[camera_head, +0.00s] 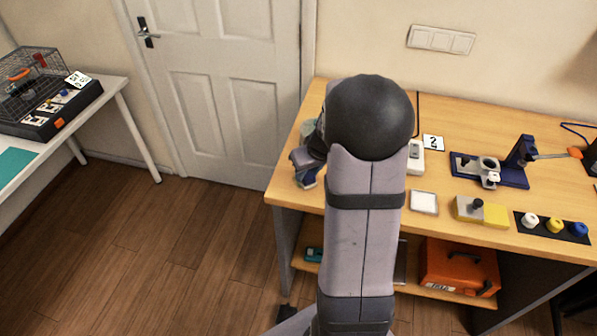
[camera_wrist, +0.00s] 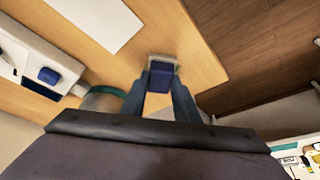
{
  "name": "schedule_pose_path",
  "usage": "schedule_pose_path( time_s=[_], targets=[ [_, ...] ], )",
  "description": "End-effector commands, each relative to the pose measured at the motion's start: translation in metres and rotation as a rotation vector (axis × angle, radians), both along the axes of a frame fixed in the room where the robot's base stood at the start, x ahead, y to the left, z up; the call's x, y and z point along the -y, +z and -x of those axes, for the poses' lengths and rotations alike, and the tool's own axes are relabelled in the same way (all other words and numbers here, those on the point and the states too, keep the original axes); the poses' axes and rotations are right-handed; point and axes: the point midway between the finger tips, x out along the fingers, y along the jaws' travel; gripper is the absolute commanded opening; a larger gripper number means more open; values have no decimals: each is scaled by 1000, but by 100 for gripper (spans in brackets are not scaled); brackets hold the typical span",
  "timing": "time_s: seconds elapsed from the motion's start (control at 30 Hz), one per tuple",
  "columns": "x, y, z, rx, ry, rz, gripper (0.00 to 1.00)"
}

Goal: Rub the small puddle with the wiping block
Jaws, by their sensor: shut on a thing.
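My gripper (camera_head: 306,172) is over the left end of the wooden bench (camera_head: 292,187), partly hidden behind my own arm in the head view. In the wrist view my gripper (camera_wrist: 160,88) is shut on a blue block with a pale lower edge, which I take as the wiping block (camera_wrist: 162,74). The block also shows at the fingertips in the head view (camera_head: 308,182). It is low over the wood near the bench edge; I cannot tell if it touches. I cannot make out the puddle in either view.
A round greenish container (camera_head: 307,130) stands just behind my gripper; it also shows in the wrist view (camera_wrist: 104,99). The bench's left edge is close.

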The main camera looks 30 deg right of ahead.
Motion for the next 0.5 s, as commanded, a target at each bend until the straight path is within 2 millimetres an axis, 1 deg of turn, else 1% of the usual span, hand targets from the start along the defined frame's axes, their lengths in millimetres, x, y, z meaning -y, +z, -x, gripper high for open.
schedule_pose_path(
  time_s=[0.23, 0.27, 0.5],
  targets=[
    [16, -1, 17, -1, -3, -1, 7],
    [15, 4, 16, -3, -1, -3, 7],
    [-3, 2, -1, -4, 4, -3, 7]
  ],
)
